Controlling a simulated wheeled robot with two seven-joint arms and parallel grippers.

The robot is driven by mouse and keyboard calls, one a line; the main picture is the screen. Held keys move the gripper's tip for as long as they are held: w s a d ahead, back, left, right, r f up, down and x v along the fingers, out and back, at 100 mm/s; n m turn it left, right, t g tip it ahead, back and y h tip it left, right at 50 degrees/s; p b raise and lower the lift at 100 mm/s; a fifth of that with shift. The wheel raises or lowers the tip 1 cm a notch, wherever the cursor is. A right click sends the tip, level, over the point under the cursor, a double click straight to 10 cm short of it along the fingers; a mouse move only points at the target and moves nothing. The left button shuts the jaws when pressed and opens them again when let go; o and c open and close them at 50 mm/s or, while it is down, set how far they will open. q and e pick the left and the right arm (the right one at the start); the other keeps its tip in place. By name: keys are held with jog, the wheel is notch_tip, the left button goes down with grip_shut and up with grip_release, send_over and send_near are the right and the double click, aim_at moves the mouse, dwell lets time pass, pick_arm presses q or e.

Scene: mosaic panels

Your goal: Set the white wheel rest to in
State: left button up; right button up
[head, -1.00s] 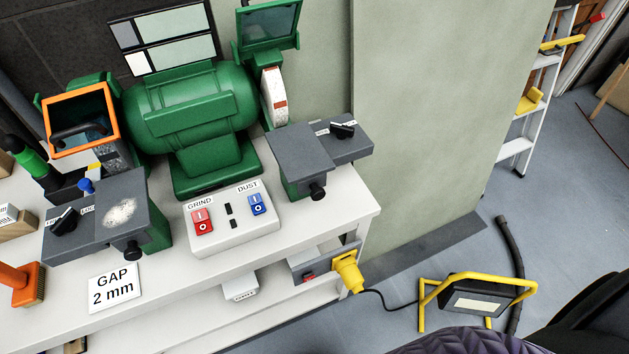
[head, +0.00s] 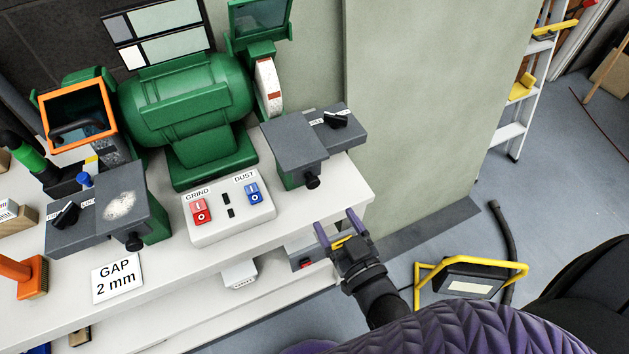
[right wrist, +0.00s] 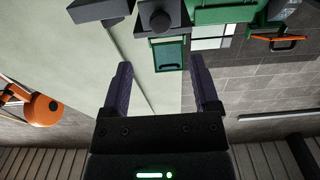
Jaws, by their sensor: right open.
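The white wheel (head: 267,86) is on the right side of the green bench grinder (head: 185,105). Its grey rest (head: 293,146) stands in front of it, with a black front knob (head: 313,182) and a black lever (head: 336,120) on a labelled plate at its right; the label is too small to read. The rest's underside and knob (right wrist: 161,20) show at the top of the right wrist view. My right gripper (head: 338,226) is open and empty, at the bench's front right edge, below and apart from the knob. My left gripper is not in view.
A white switch box (head: 225,210) with red and blue switches sits left of the rest. A second grey rest (head: 123,212) stands before the left wheel. A yellow-framed lamp (head: 470,280) is on the floor at right. The wall (head: 430,100) is close behind the bench's right end.

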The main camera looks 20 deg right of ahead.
aim_at(314, 186)
jog(key=w, duration=0.3)
jog(key=w+b, duration=0.1)
jog(key=w, duration=0.4)
jog(key=shift+w+a+f, duration=0.15)
jog(key=shift+w+a, duration=0.15)
jog(key=shift+w, duration=0.4)
grip_shut()
dwell(0.5)
